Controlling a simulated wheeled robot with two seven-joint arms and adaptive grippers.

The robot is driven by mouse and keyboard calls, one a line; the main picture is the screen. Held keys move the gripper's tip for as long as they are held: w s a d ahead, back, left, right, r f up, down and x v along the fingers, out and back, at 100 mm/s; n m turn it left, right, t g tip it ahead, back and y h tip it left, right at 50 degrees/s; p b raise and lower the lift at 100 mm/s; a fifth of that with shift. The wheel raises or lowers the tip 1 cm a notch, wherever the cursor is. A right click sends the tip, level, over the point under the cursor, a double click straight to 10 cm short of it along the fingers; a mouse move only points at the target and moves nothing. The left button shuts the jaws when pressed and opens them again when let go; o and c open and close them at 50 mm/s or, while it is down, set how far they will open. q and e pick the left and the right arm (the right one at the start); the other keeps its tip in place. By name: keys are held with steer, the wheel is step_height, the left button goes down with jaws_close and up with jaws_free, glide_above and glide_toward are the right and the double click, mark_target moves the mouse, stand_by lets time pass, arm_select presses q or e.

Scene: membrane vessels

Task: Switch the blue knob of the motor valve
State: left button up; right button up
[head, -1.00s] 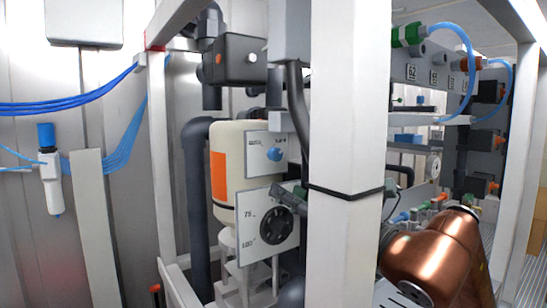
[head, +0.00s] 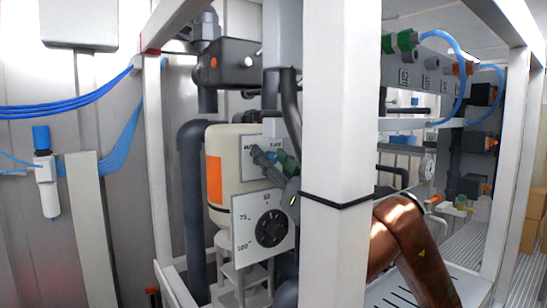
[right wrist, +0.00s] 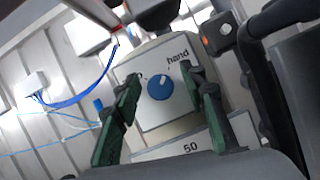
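The blue knob (right wrist: 160,87) sits on a pale square plate marked "hand" (right wrist: 143,112) in the right wrist view. The plate is on the cream motor valve housing (head: 225,160). My right gripper (right wrist: 164,85) is open, with one green-and-grey finger on each side of the knob and a visible gap on both sides. In the head view my right gripper (head: 272,160) is in front of the plate and hides the knob. Part of my right arm is behind the white post. My left gripper is in neither current view.
A black dial (head: 270,229) on a white plate is just below the knob plate. A thick white post (head: 338,130) with a black band stands close to the right arm. A grey pipe (head: 197,225) runs down left of the housing.

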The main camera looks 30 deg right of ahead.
steer(key=shift+c, duration=0.6)
jaws_close()
